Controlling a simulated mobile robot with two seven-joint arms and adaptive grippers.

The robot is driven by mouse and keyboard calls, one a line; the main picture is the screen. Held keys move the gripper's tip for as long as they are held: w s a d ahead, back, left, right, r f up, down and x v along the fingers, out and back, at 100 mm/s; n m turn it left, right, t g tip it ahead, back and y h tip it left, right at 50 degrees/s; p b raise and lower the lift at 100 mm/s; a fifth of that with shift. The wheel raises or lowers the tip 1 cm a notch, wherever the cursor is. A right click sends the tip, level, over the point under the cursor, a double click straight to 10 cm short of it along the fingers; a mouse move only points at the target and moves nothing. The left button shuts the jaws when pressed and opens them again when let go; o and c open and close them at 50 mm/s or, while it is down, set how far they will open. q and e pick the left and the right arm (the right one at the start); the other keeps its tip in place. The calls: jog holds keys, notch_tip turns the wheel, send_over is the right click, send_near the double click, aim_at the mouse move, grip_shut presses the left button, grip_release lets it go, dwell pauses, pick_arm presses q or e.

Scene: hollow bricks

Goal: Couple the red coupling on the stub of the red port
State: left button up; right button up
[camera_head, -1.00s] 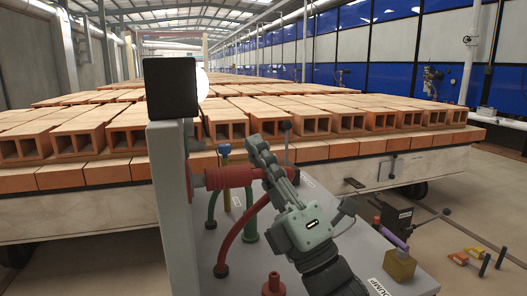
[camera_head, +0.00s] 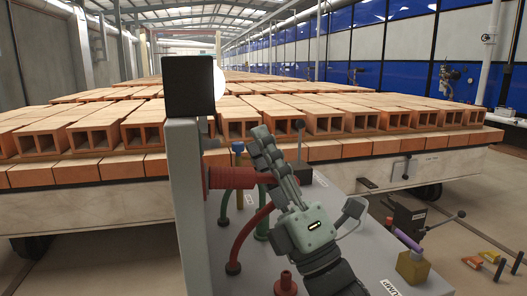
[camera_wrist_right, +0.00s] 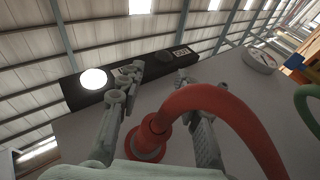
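The red coupling (camera_head: 232,177) is a ribbed red cylinder lying level against the grey upright panel (camera_head: 186,200), at the red port. The port's stub is mostly hidden; I cannot tell how far the coupling sits on it. In the right wrist view the coupling (camera_wrist_right: 148,145) shows between the fingers (camera_wrist_right: 160,85), with the panel behind. Its red hose (camera_wrist_right: 235,105) leaves the rear, arches to the right and drops to the bench. My left gripper is not in view.
A black box (camera_head: 190,86) with a white lamp tops the panel. Green hoses (camera_head: 262,222), a blue-topped valve (camera_head: 238,150) and a red cap (camera_head: 285,285) stand on the bench close by. A yellow block (camera_head: 413,267) is at the right. Brick stacks (camera_head: 340,120) fill the background.

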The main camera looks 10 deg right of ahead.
jog(key=v, duration=1.2)
jog(key=shift+s, duration=0.1)
